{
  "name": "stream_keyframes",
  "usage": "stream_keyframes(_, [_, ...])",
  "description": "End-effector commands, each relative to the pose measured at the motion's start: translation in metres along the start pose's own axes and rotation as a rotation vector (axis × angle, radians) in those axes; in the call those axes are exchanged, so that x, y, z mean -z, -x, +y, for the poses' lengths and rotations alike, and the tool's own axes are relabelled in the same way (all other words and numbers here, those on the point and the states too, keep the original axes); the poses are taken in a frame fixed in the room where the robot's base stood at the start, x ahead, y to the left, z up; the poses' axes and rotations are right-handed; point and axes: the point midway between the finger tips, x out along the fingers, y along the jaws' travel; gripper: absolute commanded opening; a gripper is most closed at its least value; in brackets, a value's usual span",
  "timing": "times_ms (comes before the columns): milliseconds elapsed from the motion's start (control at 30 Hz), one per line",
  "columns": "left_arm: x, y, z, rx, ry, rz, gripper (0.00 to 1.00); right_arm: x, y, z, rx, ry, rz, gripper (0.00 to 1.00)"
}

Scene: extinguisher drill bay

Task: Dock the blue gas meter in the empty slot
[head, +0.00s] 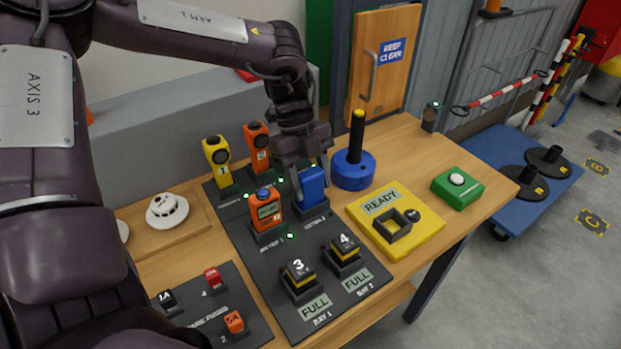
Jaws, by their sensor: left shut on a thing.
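The blue gas meter (312,190) stands upright at the right front position of the dark docking board (262,262). My left gripper (301,172) comes down over its upper part and is shut on it. The meter's lower end is at a dark dock socket (311,211); I cannot tell whether it is fully seated. An orange meter (266,212) is in the socket to its left. A yellow meter (217,162) and another orange meter (257,148) stand in the back row. My right gripper is not in view.
A blue round base with a black post (353,168) stands close right of the blue meter. A yellow READY box (395,220) and a green button box (458,188) are further right. Two battery packs (299,275) (343,248) sit in front. A fuse board (245,301) lies front left.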

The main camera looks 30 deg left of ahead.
Motion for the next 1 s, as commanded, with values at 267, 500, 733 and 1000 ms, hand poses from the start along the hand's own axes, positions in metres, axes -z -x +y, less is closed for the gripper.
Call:
stream_keyframes(267, [-0.0006,-0.0016,-0.0002,0.001,-0.001,0.000,0.21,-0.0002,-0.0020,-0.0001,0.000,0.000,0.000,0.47])
stream_keyframes(500, [-0.0007,-0.0017,-0.0002,0.000,-0.001,0.000,0.74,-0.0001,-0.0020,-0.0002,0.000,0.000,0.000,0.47])
stream_keyframes(733, [-0.0009,-0.0021,0.0001,0.000,0.000,0.000,0.81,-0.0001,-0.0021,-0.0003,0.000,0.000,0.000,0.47])
stream_keyframes(1000, [-0.0009,-0.0021,0.0001,0.000,0.000,0.000,0.89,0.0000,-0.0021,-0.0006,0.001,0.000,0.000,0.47])
